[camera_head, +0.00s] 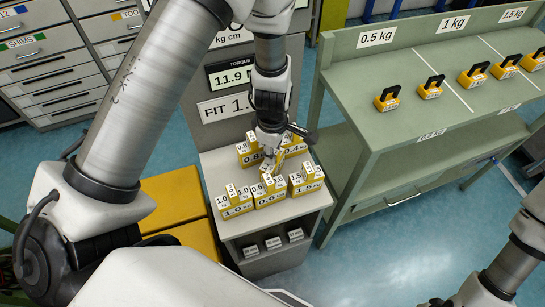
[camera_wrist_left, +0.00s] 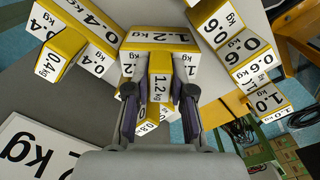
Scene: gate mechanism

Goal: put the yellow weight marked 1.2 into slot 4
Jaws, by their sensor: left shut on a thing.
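My left gripper (camera_head: 268,150) is shut on the yellow weight marked 1.2, over the middle of the grey stand (camera_head: 318,204). In the left wrist view, the weight marked 1.2 (camera_wrist_left: 160,40) has its upright handle between the two fingers (camera_wrist_left: 158,100) of this gripper. In the head view the gripper mostly covers it. I cannot tell its height above the stand. No slot marked 4 can be made out. Of my right arm, only links show at the lower right edge.
Weights marked 0.8 (camera_head: 247,160), 0.4 (camera_head: 296,150), 1.0 (camera_head: 238,211), 0.6 (camera_head: 270,201) and 1.5 (camera_head: 309,188) stand close around it. A sign reading FIT 1.2 (camera_head: 222,107) is behind. A green table (camera_head: 400,130) with several yellow weights is at right.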

